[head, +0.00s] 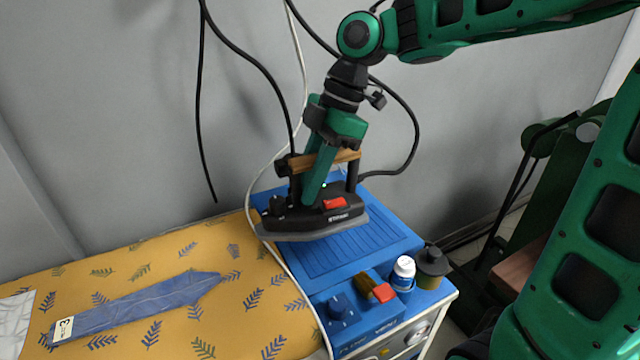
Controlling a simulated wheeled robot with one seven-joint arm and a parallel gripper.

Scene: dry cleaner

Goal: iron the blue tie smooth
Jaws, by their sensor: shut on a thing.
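The blue tie (140,305) lies on the yellow leaf-patterned ironing board (240,325) at the lower left, with a white numbered tag (64,329) on its left end. Its surface shows creases. My gripper (311,185) is shut on the wooden handle of the black iron (315,212). The iron is over the blue ribbed rest (345,252), right of the tie and apart from it. I cannot tell whether its grey soleplate touches the rest. The far finger is partly hidden by the near one.
A pale cord (262,165) and dark cables hang by the grey wall. White cloth (15,318) lies at the far left.

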